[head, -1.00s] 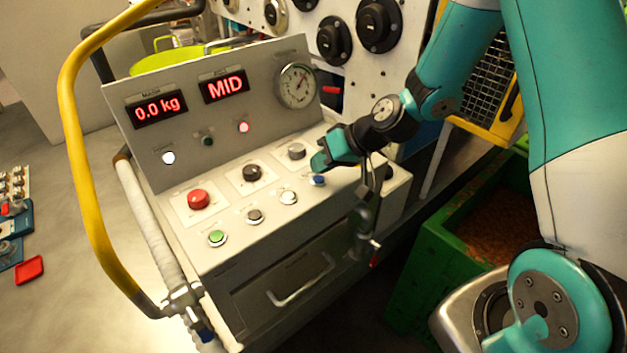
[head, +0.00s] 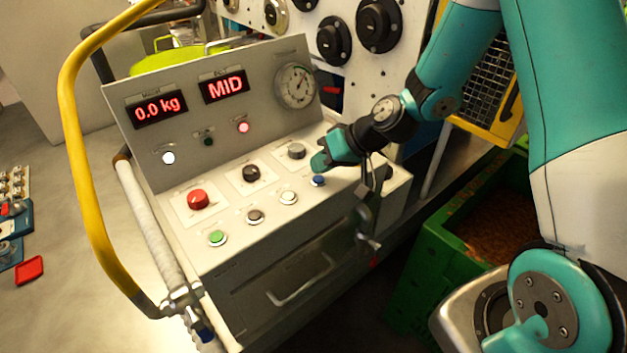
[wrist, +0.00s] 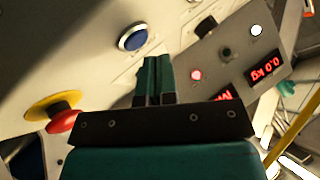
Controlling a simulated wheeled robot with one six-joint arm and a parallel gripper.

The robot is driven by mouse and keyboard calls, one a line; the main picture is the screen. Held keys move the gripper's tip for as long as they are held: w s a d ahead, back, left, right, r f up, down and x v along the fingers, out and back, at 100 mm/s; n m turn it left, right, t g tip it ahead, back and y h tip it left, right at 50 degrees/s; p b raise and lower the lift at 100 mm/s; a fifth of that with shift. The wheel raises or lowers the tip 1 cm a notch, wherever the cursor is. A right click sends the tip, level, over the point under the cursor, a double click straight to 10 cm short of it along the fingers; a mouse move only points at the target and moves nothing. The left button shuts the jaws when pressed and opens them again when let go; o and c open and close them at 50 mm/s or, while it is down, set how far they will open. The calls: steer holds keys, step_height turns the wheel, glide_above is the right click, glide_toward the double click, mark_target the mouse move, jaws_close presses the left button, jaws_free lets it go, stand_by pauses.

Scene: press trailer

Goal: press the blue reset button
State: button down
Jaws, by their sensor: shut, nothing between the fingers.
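The blue button (head: 318,180) sits in a pale ring at the right end of the front button row on the sloped grey console. It is uncovered in the wrist view (wrist: 132,37), to the upper left of my fingertips. My gripper (head: 317,163) is shut and empty, just behind and above the blue button in the head view. Its two teal fingers (wrist: 153,78) lie together in the wrist view, with the tips to one side of the button. I see no contact with the button, though the exact height of the tips is hard to tell.
A white button (head: 288,197), a dark button (head: 255,216) and a green button (head: 217,238) share the row. Red (head: 198,199), black (head: 251,173) and grey (head: 296,151) knobs stand behind. A red mushroom button on yellow (wrist: 65,118) is near my gripper. The display panel (head: 222,120) rises behind.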

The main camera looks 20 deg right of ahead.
mark_target(320, 177)
steer(key=shift+f, duration=0.15)
steer(key=shift+w+f+b, duration=0.2)
steer(key=shift+f+b, duration=0.05)
steer(key=shift+b, duration=0.15)
steer(key=shift+f+b, duration=0.4)
steer(key=shift+b, duration=0.05)
stand_by(0.6)
steer(key=shift+r, duration=0.1)
steer(key=shift+r+p, duration=0.6)
steer(key=shift+r, duration=0.1)
step_height(320, 177, up, 5)
steer(key=p, duration=0.3)
steer(key=shift+p, duration=0.3)
stand_by(0.7)
